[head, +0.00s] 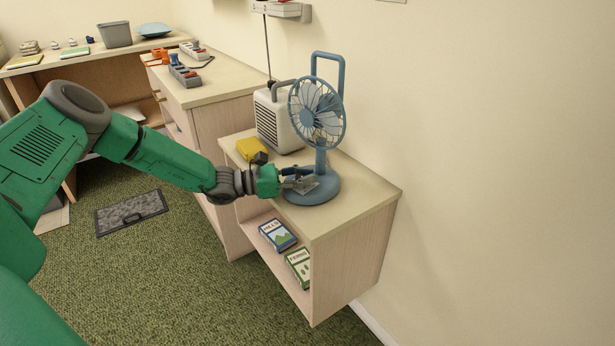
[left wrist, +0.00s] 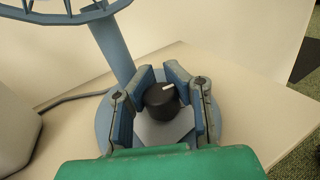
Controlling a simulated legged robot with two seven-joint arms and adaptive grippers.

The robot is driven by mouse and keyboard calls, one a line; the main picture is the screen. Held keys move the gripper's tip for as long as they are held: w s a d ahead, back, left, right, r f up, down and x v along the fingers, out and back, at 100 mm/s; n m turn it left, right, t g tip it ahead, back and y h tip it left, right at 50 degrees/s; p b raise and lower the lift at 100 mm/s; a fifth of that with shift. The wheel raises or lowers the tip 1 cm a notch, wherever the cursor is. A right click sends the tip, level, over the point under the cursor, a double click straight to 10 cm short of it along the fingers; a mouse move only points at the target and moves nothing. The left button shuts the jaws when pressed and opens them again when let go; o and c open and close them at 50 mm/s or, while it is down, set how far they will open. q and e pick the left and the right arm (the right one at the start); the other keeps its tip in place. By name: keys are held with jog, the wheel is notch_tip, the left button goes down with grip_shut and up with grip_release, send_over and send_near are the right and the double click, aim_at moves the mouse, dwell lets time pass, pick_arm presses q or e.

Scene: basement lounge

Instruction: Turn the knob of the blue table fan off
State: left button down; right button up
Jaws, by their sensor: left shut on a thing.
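The blue table fan (head: 317,115) stands upright on a light wood shelf unit (head: 372,201), with its round base near the front edge. In the left wrist view, the fan's blue stem (left wrist: 113,48) rises behind a black knob (left wrist: 162,101) with a white mark pointing to the upper right. My left gripper (head: 298,180) reaches in from the left at the fan's base. Its two fingers (left wrist: 162,88) are shut on the knob, one on each side. In the head view the gripper hides the knob. My right gripper is in neither view.
A white box-shaped heater (head: 276,122) stands just behind the fan, and a yellow object (head: 251,149) lies left of it. Two boxes (head: 278,235) lie on the lower shelf. A wall is close on the right. Another cabinet (head: 215,85) stands behind.

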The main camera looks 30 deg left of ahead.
pick_arm(q)
jog(key=shift+a+f+n+t+y, duration=0.25)
jog(key=shift+n+t+y, duration=0.3)
jog(key=shift+n+y, duration=0.15)
jog(key=shift+a+f+n+t+y, duration=0.2)
jog(key=shift+n+t+y, duration=0.4)
jog(key=shift+y, duration=0.2)
jog(key=shift+w+a+r+n+t+y+p, duration=0.1)
jog(key=shift+n+t+y+p, duration=0.7)
jog(key=shift+y, duration=0.6)
jog(key=n+y+p, duration=0.2)
jog(key=t+y, duration=0.1)
jog(key=shift+w+a+n+y+p, duration=0.15)
jog(key=shift+a+n+y+p, duration=0.15)
jog(key=shift+n+y+p, duration=0.1)
jog(key=shift+a+n+y+p, duration=0.1)
jog(key=shift+n+y+p, duration=0.3)
jog(key=shift+y+p, duration=0.2)
jog(key=shift+a+n+y+p, duration=0.2)
jog(key=shift+n+y+p, duration=0.7)
jog(key=shift+y, duration=0.4)
jog(key=shift+a+n+y+p, duration=0.15)
jog(key=shift+n+y+p, duration=0.7)
jog(key=shift+y, duration=0.45)
jog(key=c, duration=1.7)
grip_release()
jog(key=shift+o, duration=0.4)
jog(key=shift+w+a, duration=0.15)
